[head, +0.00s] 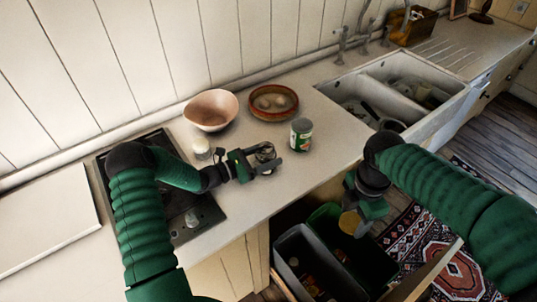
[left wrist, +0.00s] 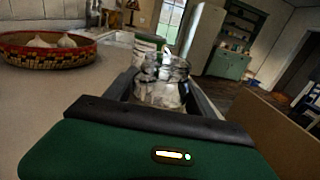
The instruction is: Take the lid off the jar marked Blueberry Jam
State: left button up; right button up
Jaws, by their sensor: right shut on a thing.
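A clear glass jar (head: 265,153) stands upright on the counter with no lid on its mouth; no label can be read. It also shows in the left wrist view (left wrist: 163,88). My left gripper (head: 270,159) has one finger on either side of the jar and looks open around it. My right gripper (head: 357,222) is shut on a round gold lid (head: 349,221), held beyond the counter's front edge above the open drawer.
Below the lid, the drawer holds a green bin (head: 326,217) and a grey bin (head: 290,245). A sink (head: 440,118) is at right.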

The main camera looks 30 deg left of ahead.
pick_arm(q)
jog(key=o, duration=0.4)
jog(key=shift+a, duration=0.2)
pick_arm(e)
jog(key=shift+a, duration=0.2)
pick_arm(q)
jog(key=shift+a, duration=0.15)
pick_arm(e)
jog(key=shift+a, duration=0.1)
